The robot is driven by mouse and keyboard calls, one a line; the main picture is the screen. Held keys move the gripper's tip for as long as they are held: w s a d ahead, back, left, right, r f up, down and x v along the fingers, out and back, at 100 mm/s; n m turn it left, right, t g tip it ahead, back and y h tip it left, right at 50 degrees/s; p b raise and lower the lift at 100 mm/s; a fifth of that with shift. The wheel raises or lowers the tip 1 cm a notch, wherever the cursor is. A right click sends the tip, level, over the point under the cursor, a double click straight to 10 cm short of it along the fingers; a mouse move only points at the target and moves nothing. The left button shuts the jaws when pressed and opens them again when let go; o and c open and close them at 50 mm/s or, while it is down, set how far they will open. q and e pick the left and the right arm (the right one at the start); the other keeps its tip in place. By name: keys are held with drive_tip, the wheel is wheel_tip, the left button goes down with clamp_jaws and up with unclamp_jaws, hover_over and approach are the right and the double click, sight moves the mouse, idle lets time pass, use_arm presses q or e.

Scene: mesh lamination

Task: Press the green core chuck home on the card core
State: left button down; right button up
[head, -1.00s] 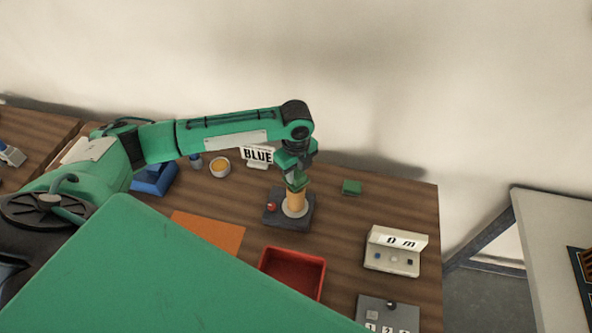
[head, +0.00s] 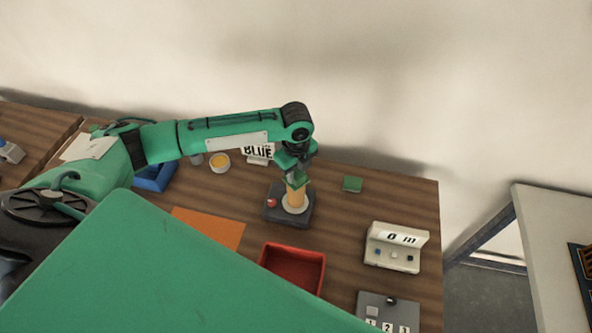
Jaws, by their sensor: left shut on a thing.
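The tan card core (head: 295,198) stands upright on a pale round flange on a dark square base (head: 276,216) with a red button. The green core chuck (head: 296,180) is at the top of the core. My left gripper (head: 295,174) points down and is shut on the chuck, directly above the core. The chuck appears to touch the core's top, but how deep it sits is too small to tell. My right gripper is not in view.
A large green surface covers the lower left.

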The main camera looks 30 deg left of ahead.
use_arm(q)
drive_tip(key=shift+f, duration=0.2)
drive_tip(key=c, duration=1.1)
unclamp_jaws()
drive_tip(key=shift+o, duration=0.2)
drive_tip(key=shift+r, duration=0.1)
wheel_tip(320, 180, up, 14)
drive_tip(key=b, duration=0.4)
drive_tip(key=shift+f+b, duration=0.2)
drive_tip(key=shift+b, duration=0.1)
